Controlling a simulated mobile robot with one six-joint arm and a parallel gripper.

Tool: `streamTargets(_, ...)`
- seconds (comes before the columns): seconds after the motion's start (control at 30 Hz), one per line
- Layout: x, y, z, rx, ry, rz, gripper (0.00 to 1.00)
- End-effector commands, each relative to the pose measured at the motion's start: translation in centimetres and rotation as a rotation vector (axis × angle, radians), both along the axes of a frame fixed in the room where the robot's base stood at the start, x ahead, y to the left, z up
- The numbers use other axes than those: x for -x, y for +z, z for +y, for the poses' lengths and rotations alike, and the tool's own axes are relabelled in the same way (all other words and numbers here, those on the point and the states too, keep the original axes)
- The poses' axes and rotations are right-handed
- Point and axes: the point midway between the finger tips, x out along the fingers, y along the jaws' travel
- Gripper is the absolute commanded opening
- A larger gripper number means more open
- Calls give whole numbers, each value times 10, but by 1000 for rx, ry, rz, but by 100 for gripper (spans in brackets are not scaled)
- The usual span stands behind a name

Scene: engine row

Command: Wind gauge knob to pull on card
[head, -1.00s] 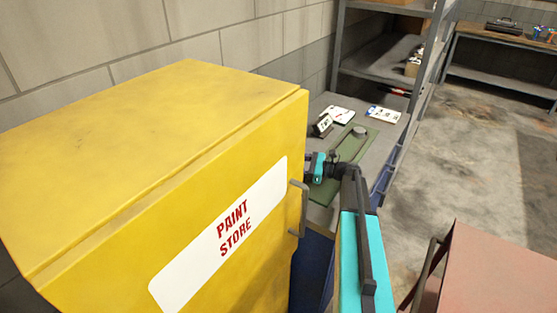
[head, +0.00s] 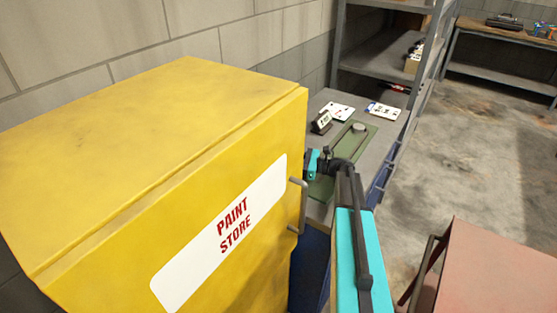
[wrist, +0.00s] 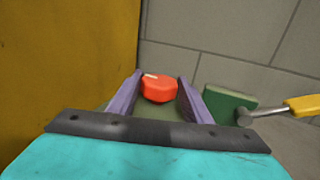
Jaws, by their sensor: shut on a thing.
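In the wrist view a red-orange knob (wrist: 158,89) with a pale mark on its top left sits between the two purple fingers of my gripper (wrist: 160,82), which is shut on it. The gauge body under the knob is hard to make out. In the head view my wrist (head: 315,163) reaches behind the yellow cabinet's edge, which hides the fingertips and the knob. A small dark standing card (head: 321,122) with white marks stands on the grey bench near the green board (head: 357,152). Its writing is too small to read.
The yellow paint store cabinet (head: 150,150) stands close on the left of my arm. Flat white cards (head: 384,111) lie at the bench's back. A hammer with a yellow handle (wrist: 303,106) lies right of my gripper. A red box (head: 490,275) stands at lower right.

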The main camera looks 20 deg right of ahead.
Motion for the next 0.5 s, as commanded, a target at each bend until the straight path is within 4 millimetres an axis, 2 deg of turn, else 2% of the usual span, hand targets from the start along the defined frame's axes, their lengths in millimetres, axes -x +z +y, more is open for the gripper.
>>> streamTargets(0.5, 6, -2, 7, 1, -147, 1, 22)
